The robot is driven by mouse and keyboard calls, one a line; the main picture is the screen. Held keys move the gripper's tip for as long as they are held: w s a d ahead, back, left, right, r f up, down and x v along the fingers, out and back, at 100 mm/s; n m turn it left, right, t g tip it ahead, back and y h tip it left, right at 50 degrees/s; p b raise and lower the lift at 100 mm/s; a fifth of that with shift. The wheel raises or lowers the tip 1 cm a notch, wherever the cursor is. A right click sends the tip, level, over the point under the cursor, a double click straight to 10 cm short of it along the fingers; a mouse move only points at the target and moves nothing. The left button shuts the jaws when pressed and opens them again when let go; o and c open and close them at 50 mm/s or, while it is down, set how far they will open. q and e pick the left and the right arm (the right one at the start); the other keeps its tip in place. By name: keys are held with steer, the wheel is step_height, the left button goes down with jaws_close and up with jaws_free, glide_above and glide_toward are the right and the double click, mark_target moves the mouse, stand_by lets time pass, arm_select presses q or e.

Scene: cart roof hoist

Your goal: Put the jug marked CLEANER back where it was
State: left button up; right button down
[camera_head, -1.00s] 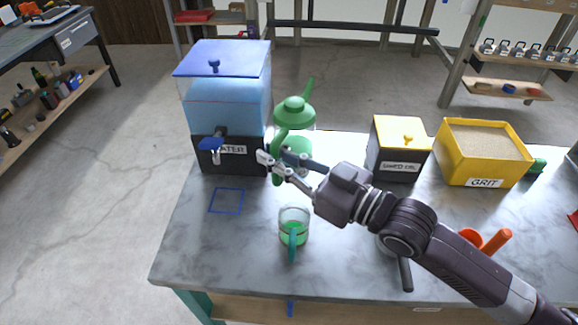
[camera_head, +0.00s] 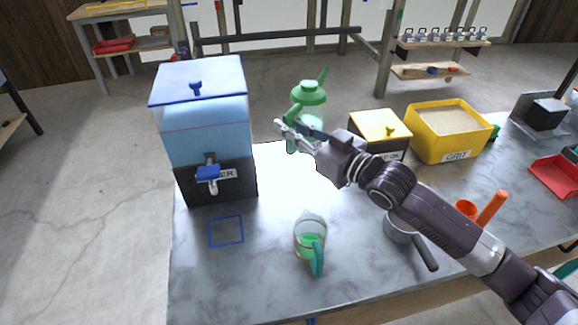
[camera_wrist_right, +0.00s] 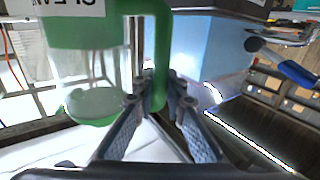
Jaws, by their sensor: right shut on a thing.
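The jug marked CLEANER (camera_head: 308,108) is a clear jug with a green lid, spout and handle. In the head view it is near the back edge of the table, right of the water dispenser. My right gripper (camera_head: 298,136) is shut on its green handle. In the right wrist view the jug (camera_wrist_right: 88,68) fills the upper left, its label partly cut off, with the handle between my right fingers (camera_wrist_right: 153,105). The gripper hides part of the jug's lower end in the head view, and I cannot tell whether it touches the table. My left gripper is out of view.
The water dispenser (camera_head: 205,130) stands at the left, with a blue square outline (camera_head: 226,231) in front. A small clear pitcher with green contents (camera_head: 310,240) stands front centre. A yellow-lidded box (camera_head: 380,125), the GRIT bin (camera_head: 448,130) and a grey pan (camera_head: 402,228) are at the right.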

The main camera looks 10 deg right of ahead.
mark_target(291, 153)
step_height(291, 153, down, 7)
steer(key=shift+a+f, duration=0.1)
steer(key=shift+a, duration=0.05)
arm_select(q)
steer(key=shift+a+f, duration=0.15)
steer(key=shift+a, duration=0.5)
arm_select(e)
step_height(291, 153, down, 4)
steer(key=shift+f, duration=0.2)
steer(key=shift+f, duration=0.2)
steer(key=c, duration=2)
jaws_free()
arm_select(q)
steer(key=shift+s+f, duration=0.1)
arm_select(e)
steer(key=shift+o, duration=0.2)
